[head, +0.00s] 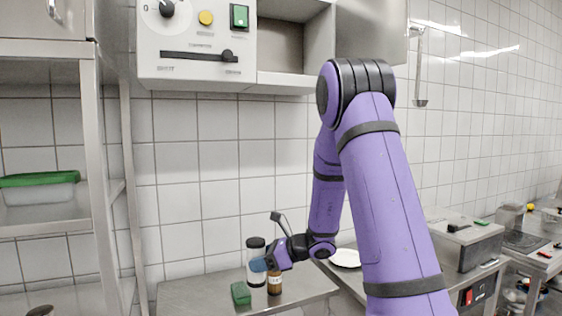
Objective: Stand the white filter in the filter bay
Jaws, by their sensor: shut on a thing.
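The white filter (256,252), a pale upright cylinder with a dark cap, shows above the steel counter at lower centre. My gripper (258,265) is at its middle, its bluish fingertips shut on it; they hide part of it. I cannot tell whether its base touches the counter. The wall unit at the top has an open recess (282,46) to the right of its control panel, which looks like the filter bay; it appears empty in the part I see. My upper arm passes close to it.
A brown bottle (275,285) stands just right of the filter, below my gripper. The panel carries a slider (228,55) and a green switch (239,16). A white plate (345,258) lies behind my arm. A steel shelf rack (95,150) stands left.

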